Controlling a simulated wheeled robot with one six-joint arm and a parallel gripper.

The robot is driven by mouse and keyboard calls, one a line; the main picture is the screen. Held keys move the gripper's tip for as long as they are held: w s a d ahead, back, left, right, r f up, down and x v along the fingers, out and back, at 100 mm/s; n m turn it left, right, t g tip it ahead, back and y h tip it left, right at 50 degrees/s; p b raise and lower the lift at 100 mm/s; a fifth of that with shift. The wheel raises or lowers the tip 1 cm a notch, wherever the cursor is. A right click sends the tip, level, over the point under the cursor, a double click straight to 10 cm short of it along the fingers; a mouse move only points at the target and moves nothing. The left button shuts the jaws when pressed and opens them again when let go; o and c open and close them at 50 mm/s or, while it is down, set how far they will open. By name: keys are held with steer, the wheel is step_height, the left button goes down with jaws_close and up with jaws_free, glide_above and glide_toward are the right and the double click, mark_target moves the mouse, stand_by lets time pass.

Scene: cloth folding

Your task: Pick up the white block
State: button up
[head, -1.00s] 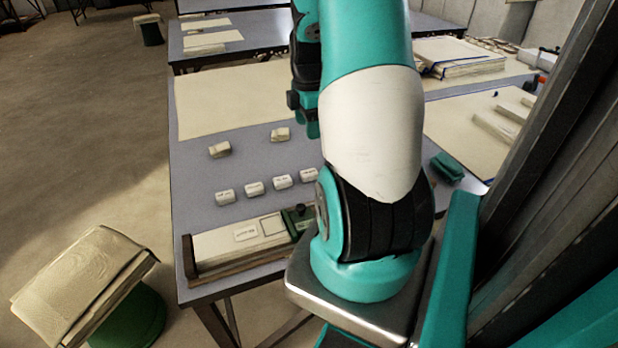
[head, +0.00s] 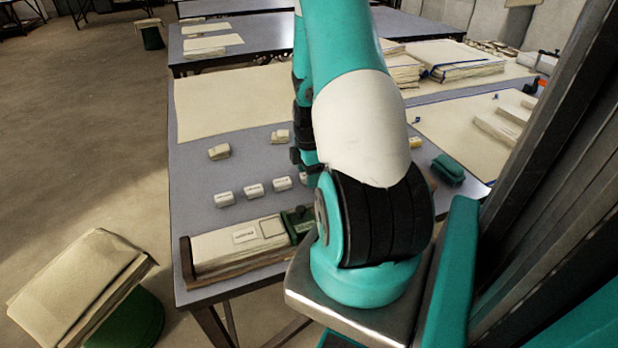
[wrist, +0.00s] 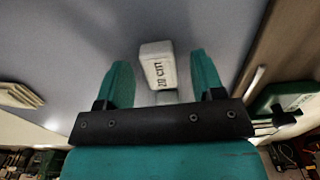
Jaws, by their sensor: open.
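A white block (wrist: 158,66) with dark lettering shows in the wrist view, in the gap between my gripper's two teal fingers (wrist: 162,72). The fingers are open, with space on both sides of the block; I cannot tell their height above it. In the head view several white blocks stand in a row on the grey table, such as the left one (head: 224,198), the middle one (head: 253,191) and another (head: 282,183). One more is mostly hidden by my arm. Two cream blocks (head: 219,151) (head: 279,136) lie farther back. My fingers are hidden in the head view.
A wooden tray (head: 187,262) of cloth lies along the table's front edge, with a green object (head: 299,218) at its right end. A large cream cloth (head: 235,100) covers the back. A dark green item (head: 448,168) lies right of my arm.

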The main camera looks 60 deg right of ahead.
steer(key=c, duration=1)
steer(key=shift+r, duration=0.1)
